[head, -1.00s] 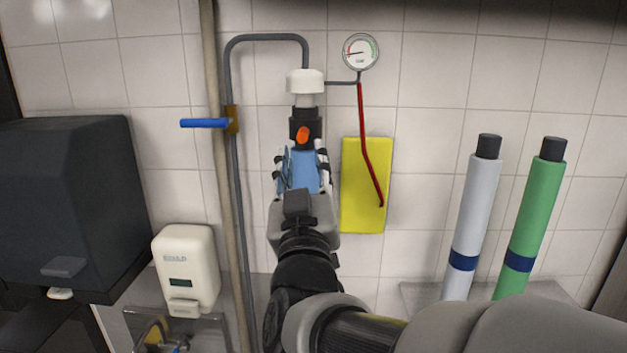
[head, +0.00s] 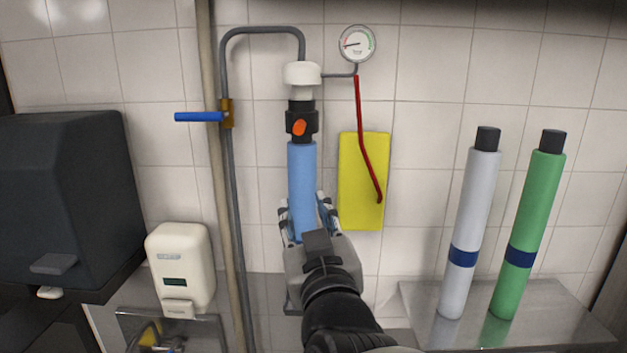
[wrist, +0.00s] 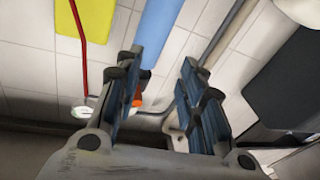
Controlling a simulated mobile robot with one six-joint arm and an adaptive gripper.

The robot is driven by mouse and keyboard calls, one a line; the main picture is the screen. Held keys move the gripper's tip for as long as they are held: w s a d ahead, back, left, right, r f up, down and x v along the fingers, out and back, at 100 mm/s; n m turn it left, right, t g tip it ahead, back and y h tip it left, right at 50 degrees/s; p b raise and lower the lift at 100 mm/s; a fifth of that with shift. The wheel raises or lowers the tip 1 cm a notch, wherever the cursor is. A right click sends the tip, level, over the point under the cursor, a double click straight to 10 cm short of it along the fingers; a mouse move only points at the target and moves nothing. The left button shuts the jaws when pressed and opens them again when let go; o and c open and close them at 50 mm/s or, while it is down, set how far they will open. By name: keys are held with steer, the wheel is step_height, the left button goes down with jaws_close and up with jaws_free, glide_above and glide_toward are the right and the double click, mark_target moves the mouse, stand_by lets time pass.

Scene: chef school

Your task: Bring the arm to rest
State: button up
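My gripper (head: 303,208) is in front of the lower part of a blue cylinder (head: 302,170) on the tiled wall. The cylinder is upright, its top meeting a black fitting (head: 301,107) with an orange knob (head: 299,128) under a white cap (head: 302,74). In the wrist view my gripper (wrist: 162,62) is open, its fingers wide apart with nothing gripped between them. The blue cylinder (wrist: 160,30) shows beyond the fingers there, apparently clear of them. The cylinder's lower end is hidden by my gripper in the head view.
A pipe with a blue-handled valve (head: 200,117) runs left of the cylinder. A gauge (head: 357,44), red hose (head: 361,120) and yellow panel (head: 350,190) are at right. White (head: 470,205) and green (head: 533,215) cylinders stand on a metal shelf (head: 565,325). A soap dispenser (head: 181,265) hangs left.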

steer(key=s+d+f+m+g+h+b, duration=0.1)
steer(key=s+d+f+m+g+b, duration=0.1)
steer(key=s+d+f+g+b, duration=0.2)
steer(key=s+d+f+m+g+h+b, duration=0.2)
steer(key=s+d+f+g, duration=0.8)
steer(key=s+f, duration=1)
step_height(320, 180, down, 6)
steer(key=d+b, duration=0.1)
steer(key=b, duration=0.1)
steer(key=shift+s+d+b, duration=0.15)
steer(key=shift+s+b, duration=0.05)
steer(key=shift+b, duration=0.1)
